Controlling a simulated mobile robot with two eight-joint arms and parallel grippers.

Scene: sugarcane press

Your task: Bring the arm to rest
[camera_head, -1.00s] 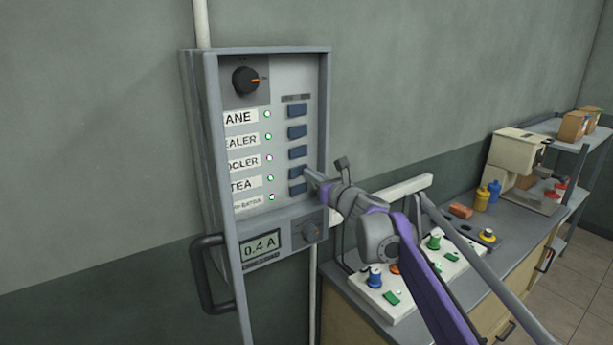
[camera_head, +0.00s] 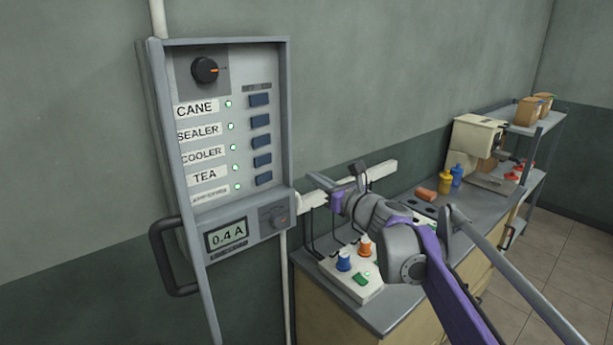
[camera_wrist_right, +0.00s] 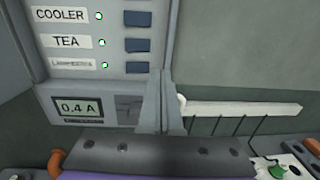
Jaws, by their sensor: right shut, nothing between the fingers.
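My right arm comes in from the lower right in the head view. Its right gripper (camera_head: 312,187) is shut and empty, in front of the white wall rail and just right of the switch panel (camera_head: 284,130). It looks apart from the panel's switches. In the right wrist view the shut fingers (camera_wrist_right: 161,100) stand in front of the panel's lower right edge. The panel has several labelled rows with blue switches (camera_head: 261,141) and lit green lamps. Its display (camera_head: 227,236) reads 0.4 A. My left gripper is not in view.
A counter (camera_head: 390,311) holds a white board (camera_head: 345,278) with blue and orange spools below my arm. A red block, bottles and a cream machine (camera_head: 476,138) stand farther back, beside a shelf (camera_head: 545,122).

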